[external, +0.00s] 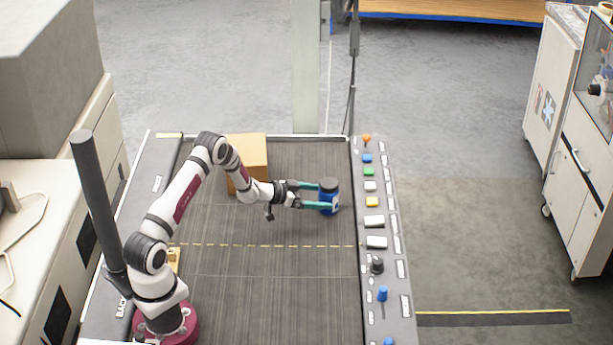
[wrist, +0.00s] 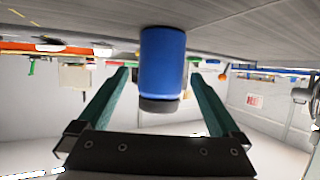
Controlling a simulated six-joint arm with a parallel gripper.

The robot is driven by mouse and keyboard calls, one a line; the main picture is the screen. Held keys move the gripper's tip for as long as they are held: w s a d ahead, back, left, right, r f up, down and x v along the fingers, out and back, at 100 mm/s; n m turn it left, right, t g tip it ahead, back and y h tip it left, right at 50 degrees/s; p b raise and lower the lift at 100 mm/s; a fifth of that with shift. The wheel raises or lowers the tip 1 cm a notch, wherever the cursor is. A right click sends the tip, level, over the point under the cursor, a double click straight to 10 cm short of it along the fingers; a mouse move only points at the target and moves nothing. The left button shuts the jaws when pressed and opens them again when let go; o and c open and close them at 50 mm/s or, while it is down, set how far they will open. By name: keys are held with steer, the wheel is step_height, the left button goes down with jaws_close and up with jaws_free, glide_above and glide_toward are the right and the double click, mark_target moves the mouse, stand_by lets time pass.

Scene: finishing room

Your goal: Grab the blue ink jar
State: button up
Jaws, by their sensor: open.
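The blue ink jar (external: 328,197) with a dark lid stands upright on the dark work surface, near the control panel on the right. In the wrist view, which is upside down, the jar (wrist: 162,62) is in the middle, label side not clear. My gripper (external: 322,195) reaches in level from the left with its teal fingers on either side of the jar. In the wrist view my gripper (wrist: 161,80) is open, with a gap between each finger and the jar. The fingers do not appear to touch it.
A cardboard box (external: 248,160) stands behind my forearm. The control panel (external: 378,240) with several buttons and knobs runs along the right edge of the surface. A small yellowish block (external: 174,258) is near my base. The front middle of the surface is clear.

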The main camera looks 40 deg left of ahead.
mark_target(328, 196)
steer(key=x, duration=0.4)
steer(key=shift+w, duration=0.1)
steer(key=shift+r, duration=0.15)
jaws_close()
